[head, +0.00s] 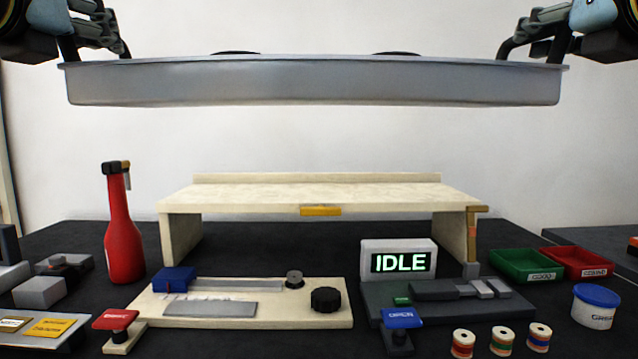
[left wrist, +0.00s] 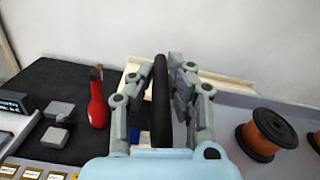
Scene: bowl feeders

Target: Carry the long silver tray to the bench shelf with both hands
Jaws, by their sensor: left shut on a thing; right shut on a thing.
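The long silver tray (head: 312,82) is held up level across the top of the head view, above and apart from the bench shelf. My left gripper (head: 95,48) is shut on the tray's left end; in the left wrist view its fingers (left wrist: 162,95) close around a dark bar-like handle (left wrist: 161,105). My right gripper (head: 535,48) is shut on the tray's right end. The pale bench shelf (head: 315,197) stands on the dark bench below, its top bare. Copper-coloured spools (left wrist: 268,134) ride on the tray in the left wrist view.
A red bottle (head: 120,235) stands left of the shelf. In front are a pale fixture board (head: 240,315), an IDLE display (head: 398,260) and several small spools (head: 502,340). Green (head: 527,266) and red (head: 578,262) bins and a blue-lidded tub (head: 595,308) are at right.

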